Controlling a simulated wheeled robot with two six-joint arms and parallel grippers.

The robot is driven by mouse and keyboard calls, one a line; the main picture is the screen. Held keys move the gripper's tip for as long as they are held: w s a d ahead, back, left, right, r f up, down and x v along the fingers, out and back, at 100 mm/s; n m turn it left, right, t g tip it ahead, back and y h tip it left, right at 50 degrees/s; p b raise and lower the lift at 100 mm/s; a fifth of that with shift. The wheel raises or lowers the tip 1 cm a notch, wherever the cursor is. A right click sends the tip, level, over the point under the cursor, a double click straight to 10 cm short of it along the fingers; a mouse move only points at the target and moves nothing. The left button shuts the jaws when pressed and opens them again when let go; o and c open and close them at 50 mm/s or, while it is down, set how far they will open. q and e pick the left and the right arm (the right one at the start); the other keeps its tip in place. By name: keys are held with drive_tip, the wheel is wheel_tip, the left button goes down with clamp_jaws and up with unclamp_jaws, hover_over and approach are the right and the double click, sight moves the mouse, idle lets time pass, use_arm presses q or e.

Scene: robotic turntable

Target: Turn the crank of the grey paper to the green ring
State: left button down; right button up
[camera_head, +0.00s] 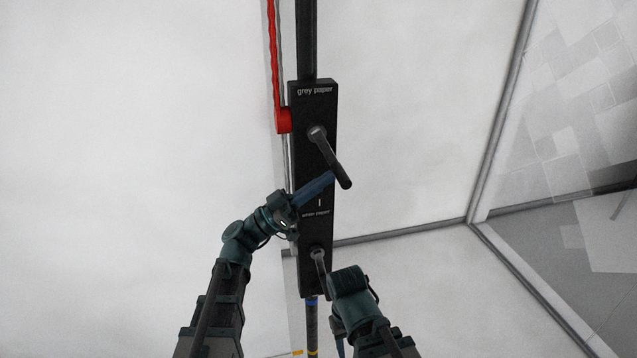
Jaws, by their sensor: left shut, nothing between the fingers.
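The black panel (299,185) carries the label "grey paper" at its top and a second, smaller label lower down. The grey paper crank (326,150) sits below the top label, its arm slanting down and right to a dark handle. My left gripper (331,175) is shut and empty, its blue fingertips at the lower left side of this crank's arm. I cannot tell if they touch it. My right gripper (340,345) points down near the bottom edge, mostly hidden behind its own wrist. I see no green ring.
A second crank (319,262) is on the lower panel, close to my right wrist. A red cord (273,60) runs down to a red block (284,120) at the panel's left. A pole (312,325) with blue and yellow bands continues below.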

sight(338, 172)
use_arm(q)
drive_tip(key=shift+w+d+r+p, duration=0.2)
drive_tip(key=shift+d, duration=0.55)
drive_tip(key=shift+w+d+r+p, duration=0.15)
drive_tip(key=shift+w+d+p, duration=0.1)
drive_tip(key=shift+d, duration=0.5)
drive_tip(key=shift+w+d+r+p, duration=0.15)
drive_tip(key=shift+w+d+r, duration=0.05)
drive_tip(key=shift+d, duration=0.55)
drive_tip(key=shift+d, duration=0.1)
drive_tip(key=s+a+f+b, duration=0.1)
drive_tip(key=s+a+f, duration=0.1)
drive_tip(key=a, duration=0.4)
drive_tip(key=s+a+f+y+b, duration=0.1)
drive_tip(key=s+a+f, duration=0.1)
drive_tip(key=a, duration=0.5)
drive_tip(key=shift+f, duration=0.4)
drive_tip(key=p+x, duration=0.5)
drive_tip(key=x, duration=0.8)
drive_tip(key=shift+f, duration=0.15)
drive_tip(key=shift+w+d+p, duration=0.1)
drive_tip(key=shift+d+p, duration=0.25)
drive_tip(key=shift+d, duration=0.2)
